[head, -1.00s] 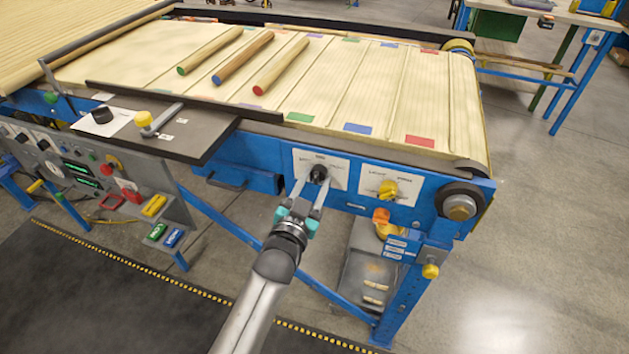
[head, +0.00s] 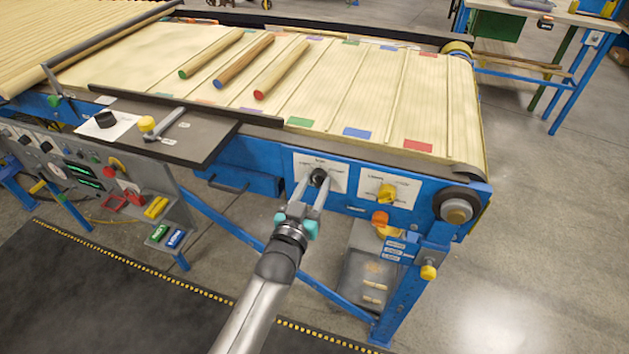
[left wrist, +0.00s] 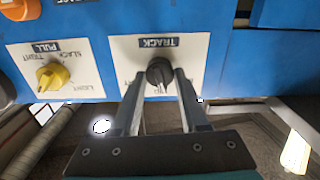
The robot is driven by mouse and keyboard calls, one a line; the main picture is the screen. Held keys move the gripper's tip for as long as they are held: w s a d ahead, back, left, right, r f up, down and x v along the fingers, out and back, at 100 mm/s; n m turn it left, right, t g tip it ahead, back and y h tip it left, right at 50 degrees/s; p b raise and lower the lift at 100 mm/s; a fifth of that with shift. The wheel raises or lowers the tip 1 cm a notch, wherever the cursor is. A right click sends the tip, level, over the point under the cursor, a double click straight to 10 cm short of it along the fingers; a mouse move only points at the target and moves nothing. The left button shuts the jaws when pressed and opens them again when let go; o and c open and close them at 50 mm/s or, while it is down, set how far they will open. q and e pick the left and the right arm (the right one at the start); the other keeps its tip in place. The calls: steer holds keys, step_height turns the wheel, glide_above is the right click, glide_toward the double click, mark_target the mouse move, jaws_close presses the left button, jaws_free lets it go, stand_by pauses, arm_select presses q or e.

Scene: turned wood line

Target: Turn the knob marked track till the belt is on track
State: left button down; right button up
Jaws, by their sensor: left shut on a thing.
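The black knob marked TRACK (left wrist: 159,72) sits on a white plate on the blue side of the machine. It also shows in the head view (head: 318,177). My left gripper (head: 312,181) reaches it from the front, and its two fingers are closed around the knob. In the left wrist view the fingers lie on both sides of the knob, and the plate's lettering is upside down. The pale belt (head: 400,95) lies on the bed above, with red, blue and green patches near its close edge. My right gripper is not in view.
A yellow knob (head: 387,193) on a second plate, marked PULL with SLACK and TIGHT, is right of the black one in the head view. A black roller end (head: 457,209) is farther right. Several wooden rods (head: 244,59) lie on the belt. A control console (head: 90,170) stands left.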

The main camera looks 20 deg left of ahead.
arm_select(q)
steer(key=n+p, duration=0.1)
steer(key=n, duration=0.3)
steer(key=shift+a+n, duration=0.1)
steer(key=shift+n, duration=0.2)
steer(key=shift+n+p, duration=0.5)
steer(key=shift+n, duration=1.5)
steer(key=shift+f, duration=0.1)
steer(key=shift+c, duration=2.1)
jaws_free()
steer(key=shift+s, duration=0.1)
steer(key=s+p, duration=0.1)
steer(key=s, duration=1.4)
steer(key=shift+a, duration=0.25)
